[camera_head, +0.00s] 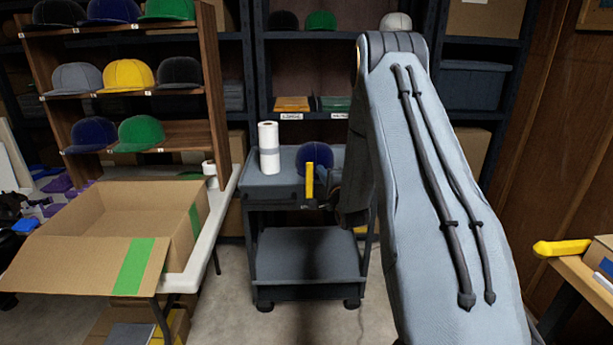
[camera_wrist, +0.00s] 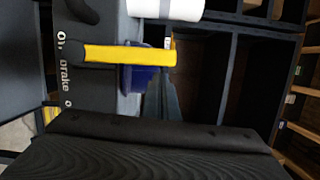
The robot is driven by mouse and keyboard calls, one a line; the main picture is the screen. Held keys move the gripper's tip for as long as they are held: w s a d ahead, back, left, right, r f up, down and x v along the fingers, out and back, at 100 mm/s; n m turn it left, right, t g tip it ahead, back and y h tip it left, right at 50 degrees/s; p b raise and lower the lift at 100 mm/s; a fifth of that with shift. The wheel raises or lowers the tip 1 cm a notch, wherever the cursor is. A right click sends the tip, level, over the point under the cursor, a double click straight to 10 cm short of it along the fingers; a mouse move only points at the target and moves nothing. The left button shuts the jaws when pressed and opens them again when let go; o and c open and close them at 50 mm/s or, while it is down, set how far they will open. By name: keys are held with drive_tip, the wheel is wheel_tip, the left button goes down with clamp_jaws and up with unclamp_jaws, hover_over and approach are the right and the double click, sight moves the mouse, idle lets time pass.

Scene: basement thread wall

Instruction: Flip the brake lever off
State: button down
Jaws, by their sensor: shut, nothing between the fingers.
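The brake lever (camera_head: 309,180) is a yellow bar standing upright at the front right of the dark cart (camera_head: 275,192). In the wrist view the lever (camera_wrist: 130,55) lies sideways across the picture, with a black base at its left end. Beside it is a panel with the printed word "Brake" (camera_wrist: 66,77); the other marks are only partly readable. My gripper (camera_head: 328,188) is dark and just right of the lever, partly hidden by my arm. In the wrist view my gripper (camera_wrist: 150,150) fills the bottom, shut and empty, with a gap between it and the lever.
A paper towel roll (camera_head: 268,148) and a blue cap (camera_head: 314,157) sit on the cart top near the lever. An open cardboard box (camera_head: 95,215) stands on a table at left. Cap shelves (camera_head: 130,97) stand behind it. A yellow object (camera_head: 562,248) lies on a bench at right.

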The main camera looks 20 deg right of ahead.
drive_tip(key=shift+w+a+r, duration=0.1)
drive_tip(key=shift+w+a, duration=0.1)
drive_tip(key=shift+a, duration=0.35)
drive_tip(key=s+d, duration=0.2)
drive_tip(key=s, duration=0.9)
drive_tip(key=shift+s+d, duration=0.25)
drive_tip(key=shift+d, duration=0.1)
drive_tip(key=shift+a, duration=0.1)
idle(0.3)
